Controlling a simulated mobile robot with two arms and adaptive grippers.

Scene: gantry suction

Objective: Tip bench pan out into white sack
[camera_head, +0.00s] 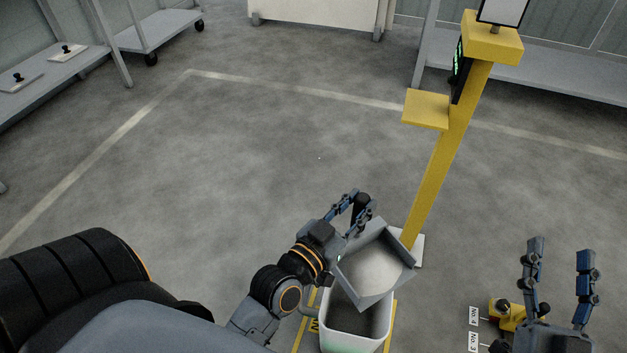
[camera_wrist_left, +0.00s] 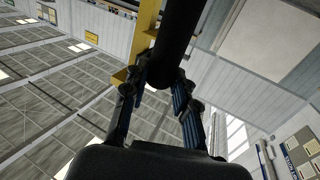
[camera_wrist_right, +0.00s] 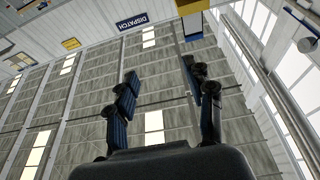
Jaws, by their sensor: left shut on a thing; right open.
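The pan (camera_head: 374,264) is a square grey tray with a pale, powdery-looking load inside. It is held tilted over the white sack (camera_head: 352,343), with its lower corner above the opening. The sack stands upright like an open bin, and its inside looks dark grey. My left gripper (camera_head: 362,207) is shut on the pan's dark handle, at the pan's far side. The left wrist view shows the fingers (camera_wrist_left: 163,85) on both sides of this thick black handle (camera_wrist_left: 176,40). My right gripper (camera_head: 560,250) is open and empty at the lower right; its spread fingers show in the right wrist view (camera_wrist_right: 160,72).
A yellow post (camera_head: 437,180) with a small shelf stands just behind the pan. Yellow strips flank the sack. A small yellow block with black knobs (camera_head: 508,313) and number tags sits by my right gripper. Grey benches line the back and left; the middle floor is clear.

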